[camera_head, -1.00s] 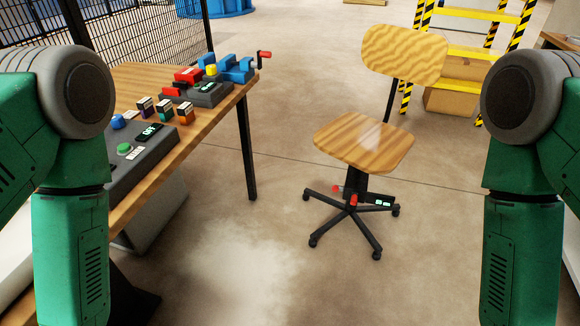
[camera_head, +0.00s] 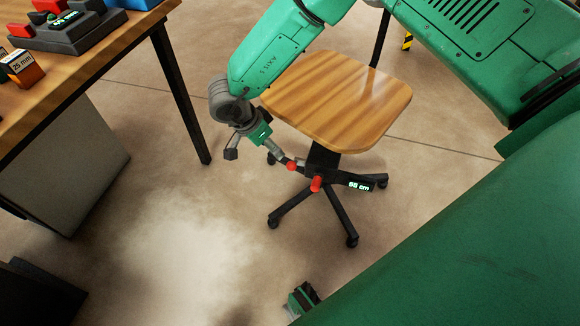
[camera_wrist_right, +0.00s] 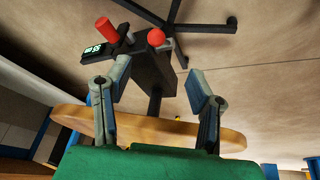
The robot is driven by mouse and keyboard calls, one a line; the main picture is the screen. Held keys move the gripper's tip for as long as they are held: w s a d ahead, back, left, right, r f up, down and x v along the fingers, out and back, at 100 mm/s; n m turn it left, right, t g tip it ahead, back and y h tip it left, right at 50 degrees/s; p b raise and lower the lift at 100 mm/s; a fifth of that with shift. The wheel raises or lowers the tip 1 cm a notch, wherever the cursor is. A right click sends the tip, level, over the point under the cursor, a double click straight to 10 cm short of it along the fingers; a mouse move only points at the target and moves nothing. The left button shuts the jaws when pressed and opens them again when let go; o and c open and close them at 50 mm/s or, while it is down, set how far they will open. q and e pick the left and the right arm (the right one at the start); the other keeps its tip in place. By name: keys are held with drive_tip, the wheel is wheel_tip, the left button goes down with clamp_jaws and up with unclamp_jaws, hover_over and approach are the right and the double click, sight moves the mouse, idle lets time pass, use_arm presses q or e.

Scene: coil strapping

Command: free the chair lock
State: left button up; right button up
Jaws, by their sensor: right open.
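The chair's wooden seat (camera_head: 340,95) stands over a dark base. Under the seat are a round red knob (camera_head: 291,166), a red cylindrical knob (camera_head: 316,184) and a small lit display (camera_head: 359,185). My right gripper (camera_head: 258,156) is at the left of the chair, below seat height, with one finger close to the round knob. In the right wrist view, my right gripper (camera_wrist_right: 160,73) is open and empty. The round knob (camera_wrist_right: 156,37) shows beyond its fingertips, and the red cylinder (camera_wrist_right: 107,29) is further left. I cannot tell if a finger touches. My left gripper is not identifiable.
A wooden workbench (camera_head: 90,70) with a dark leg stands at the left, bearing a device (camera_head: 65,30) and a small box (camera_head: 22,68). A grey cabinet (camera_head: 60,155) is under it. Floor (camera_head: 180,240) is clear in front of the chair.

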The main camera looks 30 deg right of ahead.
sight(290, 164)
drive_tip(key=b+x, duration=0.1)
drive_tip(key=x, duration=0.3)
drive_tip(key=b+x, duration=0.2)
drive_tip(key=x, duration=0.2)
drive_tip(key=b+x, duration=0.2)
drive_tip(key=x, duration=0.3)
drive_tip(key=shift+s+d+r, duration=0.2)
drive_tip(key=shift+d, duration=0.15)
drive_tip(key=shift+f, duration=0.3)
drive_tip(key=shift+a+f, duration=0.15)
drive_tip(key=shift+f, duration=0.05)
drive_tip(key=shift+d, duration=0.3)
drive_tip(key=shift+d+f, duration=0.1)
drive_tip(key=shift+f, duration=0.05)
clamp_jaws()
